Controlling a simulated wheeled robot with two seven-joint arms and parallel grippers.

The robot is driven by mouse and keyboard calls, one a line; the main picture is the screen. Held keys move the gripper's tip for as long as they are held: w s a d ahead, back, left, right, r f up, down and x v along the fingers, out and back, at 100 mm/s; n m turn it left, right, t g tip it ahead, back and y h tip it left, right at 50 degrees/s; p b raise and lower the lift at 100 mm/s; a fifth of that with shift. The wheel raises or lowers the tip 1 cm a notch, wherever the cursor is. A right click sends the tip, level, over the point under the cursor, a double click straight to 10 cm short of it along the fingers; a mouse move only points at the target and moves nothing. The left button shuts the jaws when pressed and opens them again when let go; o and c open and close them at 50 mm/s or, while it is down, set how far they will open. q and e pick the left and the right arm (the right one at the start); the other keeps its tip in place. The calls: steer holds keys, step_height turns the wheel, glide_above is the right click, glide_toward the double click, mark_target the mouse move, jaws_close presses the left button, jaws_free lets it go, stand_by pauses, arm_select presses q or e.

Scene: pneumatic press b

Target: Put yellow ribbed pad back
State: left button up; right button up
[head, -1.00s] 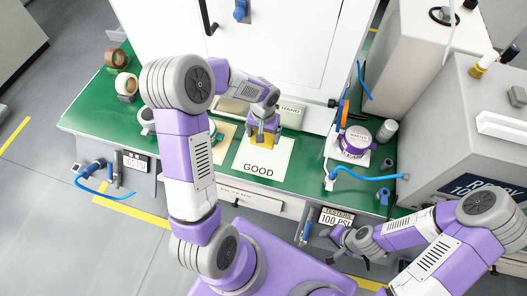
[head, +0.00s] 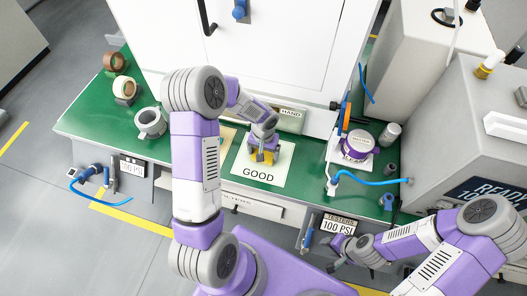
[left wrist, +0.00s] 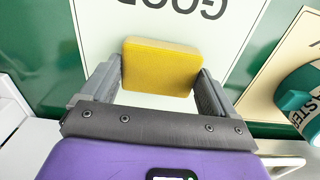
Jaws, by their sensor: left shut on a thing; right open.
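The yellow pad (left wrist: 160,68) is a thick, rounded block between the fingers of my left gripper (left wrist: 163,90) in the left wrist view. Its ribs cannot be made out. My left gripper is shut on it, over the white sheet marked GOOD (head: 257,175). In the head view the left gripper (head: 262,155) hides most of the pad. I cannot tell whether the pad touches the sheet. My right gripper (head: 338,263) is open and empty at the lower right, in front of the table beside the 100 PSI sign.
The green table (head: 85,127) holds tape rolls (head: 115,62) and a grey ring (head: 150,122) at left. A white cabinet (head: 270,60) stands behind.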

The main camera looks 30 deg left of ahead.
arm_select(q)
steer(key=o, duration=1.1)
steer(key=shift+f, duration=0.15)
steer(key=shift+c, duration=0.2)
steer(key=shift+p, duration=0.35)
steer(key=r, duration=0.2)
steer(key=r+p, duration=0.1)
steer(key=r, duration=0.1)
steer(key=r+p, duration=0.1)
steer(key=r, duration=0.2)
steer(key=shift+w+a, duration=0.1)
steer(key=shift+w, duration=0.2)
steer(key=shift+r, duration=0.35)
